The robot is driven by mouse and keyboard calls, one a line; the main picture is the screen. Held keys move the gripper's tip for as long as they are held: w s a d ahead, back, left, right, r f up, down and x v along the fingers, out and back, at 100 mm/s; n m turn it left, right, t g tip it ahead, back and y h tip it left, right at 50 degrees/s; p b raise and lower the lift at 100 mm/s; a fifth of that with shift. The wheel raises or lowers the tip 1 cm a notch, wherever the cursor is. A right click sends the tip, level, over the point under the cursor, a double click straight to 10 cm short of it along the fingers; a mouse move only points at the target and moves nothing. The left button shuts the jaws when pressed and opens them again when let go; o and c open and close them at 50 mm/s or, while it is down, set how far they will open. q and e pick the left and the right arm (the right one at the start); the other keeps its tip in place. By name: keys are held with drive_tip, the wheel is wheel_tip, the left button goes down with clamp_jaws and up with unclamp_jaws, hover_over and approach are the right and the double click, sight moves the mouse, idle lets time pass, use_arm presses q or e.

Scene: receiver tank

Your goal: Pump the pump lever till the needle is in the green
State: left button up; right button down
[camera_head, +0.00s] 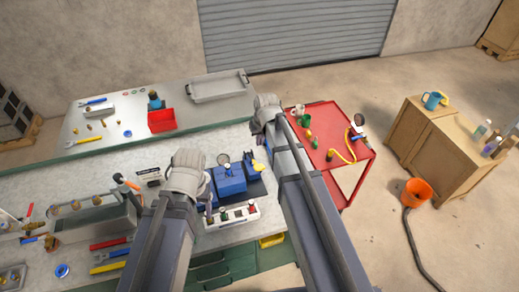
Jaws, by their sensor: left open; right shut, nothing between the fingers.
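A blue box-shaped unit (230,182) stands on the grey bench, with a small round gauge (223,158) at its back edge. The gauge's needle and green zone are too small to read. A dark bar with an orange end (119,179) rises beside a grey metal box; I cannot tell whether it is the pump lever. My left gripper (186,170) is open, just left of the blue unit; its fingers are mostly hidden behind its wrist. My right gripper (265,113) is shut and empty, above the bench's right end, beyond the blue unit.
A white rack (240,216) with coloured knobs sits in front of the blue unit. A red bin (161,121) and grey tray (218,86) stand behind. An orange bucket (417,192) stands on the floor.

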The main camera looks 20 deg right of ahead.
drive_tip(key=b, duration=0.9)
hover_over(258, 165)
drive_tip(key=x, duration=0.3)
drive_tip(key=s+x, duration=0.1)
drive_tip(key=x, duration=0.2)
drive_tip(key=s+x, duration=0.1)
drive_tip(key=x, duration=0.2)
drive_tip(key=shift+d+f, duration=0.15)
drive_tip(key=shift+f, duration=0.4)
drive_tip(key=f+b, duration=0.1)
drive_tip(key=s+f+b, duration=0.1)
drive_tip(key=b, duration=0.1)
drive_tip(key=shift+s+f, duration=0.5)
